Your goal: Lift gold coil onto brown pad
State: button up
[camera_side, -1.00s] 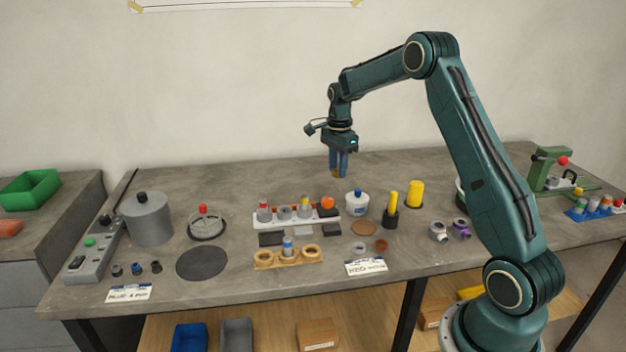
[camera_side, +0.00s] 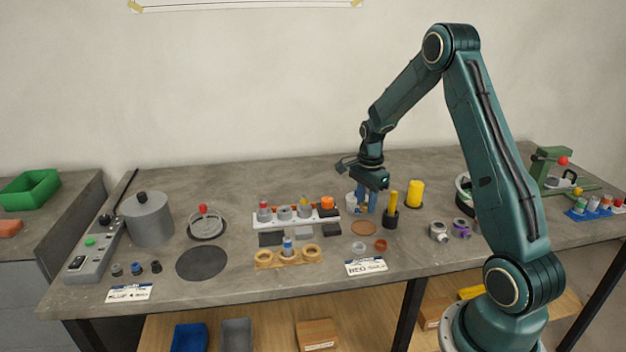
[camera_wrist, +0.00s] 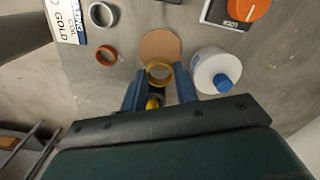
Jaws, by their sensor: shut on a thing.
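My gripper (camera_side: 366,211) is low over the bench, behind the brown pad (camera_side: 360,228) and close to the white pot with the blue cap (camera_side: 351,202). In the wrist view my gripper (camera_wrist: 159,83) is shut on the gold coil (camera_wrist: 159,73), a ring between the two blue fingers. The coil's far edge overlaps the near edge of the brown pad (camera_wrist: 160,43) in that view; the pad's visible part is bare. I cannot tell the coil's height above the bench. In the side view the fingers largely hide the coil.
The white pot (camera_wrist: 205,74) stands right of my fingers in the wrist view. A yellow post in a black base (camera_side: 391,212) stands right of the gripper in the side view. A red-brown ring (camera_side: 380,245) and a grey ring (camera_side: 358,246) lie in front of the pad.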

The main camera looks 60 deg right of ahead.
aim_at(364, 227)
jog(key=shift+f, duration=0.1)
jog(key=shift+f, duration=2.35)
jog(key=shift+f, duration=0.5)
jog(key=o, duration=1.2)
jog(key=shift+r, duration=0.25)
jog(key=shift+r, duration=0.5)
jog(key=shift+r, duration=0.15)
